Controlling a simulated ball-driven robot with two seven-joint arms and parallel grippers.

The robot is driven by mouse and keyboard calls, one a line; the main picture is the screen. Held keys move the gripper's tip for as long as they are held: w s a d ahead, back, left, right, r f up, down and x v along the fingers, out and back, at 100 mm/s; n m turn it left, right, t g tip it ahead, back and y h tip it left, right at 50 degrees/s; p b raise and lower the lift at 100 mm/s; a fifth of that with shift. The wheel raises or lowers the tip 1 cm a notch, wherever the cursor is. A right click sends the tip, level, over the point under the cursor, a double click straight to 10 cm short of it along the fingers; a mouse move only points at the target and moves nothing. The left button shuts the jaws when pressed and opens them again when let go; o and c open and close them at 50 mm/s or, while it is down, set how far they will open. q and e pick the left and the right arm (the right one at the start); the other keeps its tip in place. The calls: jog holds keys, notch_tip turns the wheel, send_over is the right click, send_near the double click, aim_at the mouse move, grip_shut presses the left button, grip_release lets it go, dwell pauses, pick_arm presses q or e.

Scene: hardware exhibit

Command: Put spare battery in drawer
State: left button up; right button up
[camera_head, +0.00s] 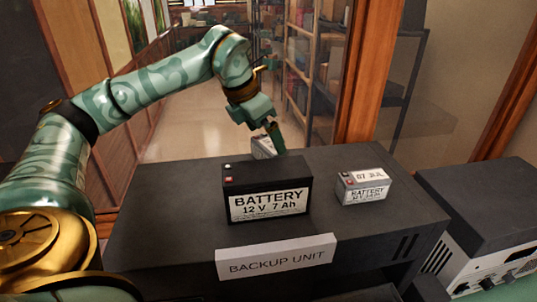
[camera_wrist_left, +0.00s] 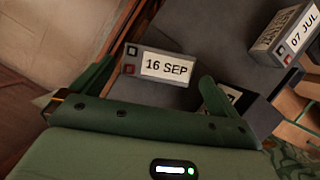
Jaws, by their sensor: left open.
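My left gripper (camera_head: 270,132) reaches down behind the large black battery in the head view. In the left wrist view my left gripper (camera_wrist_left: 153,80) is open, its fingers apart around the near end of a grey battery labelled 16 SEP (camera_wrist_left: 134,62). That grey battery (camera_head: 263,148) is mostly hidden behind the black one in the head view. A second grey battery labelled 07 JUL (camera_head: 362,187) stands to the right; it also shows in the left wrist view (camera_wrist_left: 275,38). Which one is the spare is not marked. No drawer is clearly visible. My right gripper is out of view.
The black battery labelled 12 V 7 Ah (camera_head: 266,188) stands at the middle of the dark backup unit (camera_head: 150,225), close to my left gripper. A BACKUP UNIT sign (camera_head: 276,257) is on its front. Another dark-topped device (camera_head: 480,205) stands at right. The unit's left top is clear.

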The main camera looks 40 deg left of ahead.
aim_at(268, 143)
pick_arm(q)
jog(key=x, duration=0.5)
jog(key=shift+s+a, duration=0.1)
jog(key=shift+s, duration=0.05)
jog(key=shift+r, duration=0.1)
jog(key=c, duration=1.3)
